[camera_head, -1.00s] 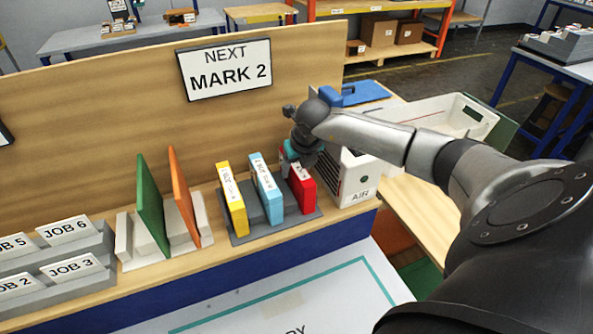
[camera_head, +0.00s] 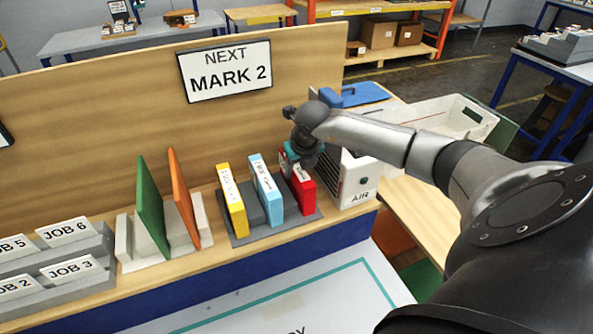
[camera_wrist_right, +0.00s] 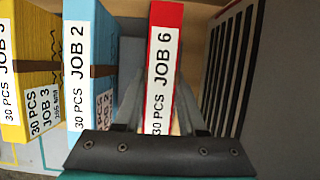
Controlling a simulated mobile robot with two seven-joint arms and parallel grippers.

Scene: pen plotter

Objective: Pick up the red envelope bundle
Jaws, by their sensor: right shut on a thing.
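The red envelope bundle (camera_head: 303,192) stands upright in the right slot of a grey rack on the bench. In the right wrist view the red bundle (camera_wrist_right: 166,55) carries a white label reading JOB 6, 30 PCS. My right gripper (camera_head: 291,163) reaches down on it from above. In the right wrist view the fingers of my right gripper (camera_wrist_right: 160,105) lie on both sides of the red bundle, shut on it. The fingertips are partly hidden in the head view. My left gripper is not in view.
A blue bundle (camera_head: 266,190) and a yellow bundle (camera_head: 232,200) stand left of the red one in the grey rack (camera_head: 270,230). A white AIR box (camera_head: 356,180) stands close on the right. Green (camera_head: 151,207) and orange (camera_head: 184,197) panels stand farther left. A wooden back panel (camera_head: 100,110) rises behind.

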